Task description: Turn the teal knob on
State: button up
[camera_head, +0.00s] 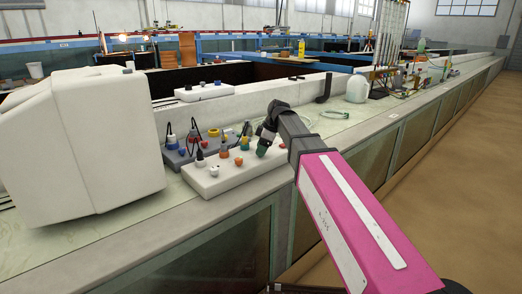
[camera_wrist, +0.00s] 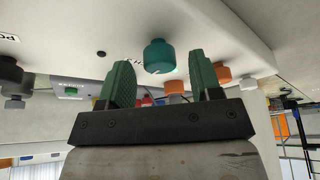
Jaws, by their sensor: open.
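In the wrist view the teal knob (camera_wrist: 159,57) is a short round cap on the white panel (camera_wrist: 225,28). My gripper (camera_wrist: 160,66) is open, with one green finger on each side of the knob and a visible gap to both. I cannot tell how deep the fingers reach along the knob. In the head view my gripper (camera_head: 265,140) is over the right end of the white control box (camera_head: 218,181). There the knob is hard to tell apart from the green fingers.
An orange knob (camera_wrist: 215,73) is close beside the right finger in the wrist view. A grey box with plugs (camera_head: 178,158) stands behind, and a large white housing (camera_head: 80,145) at left.

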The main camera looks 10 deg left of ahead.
jog(key=shift+a+f, duration=0.15)
jog(key=shift+f, duration=0.2)
jog(key=shift+c, duration=0.3)
jog(key=c, duration=0.9)
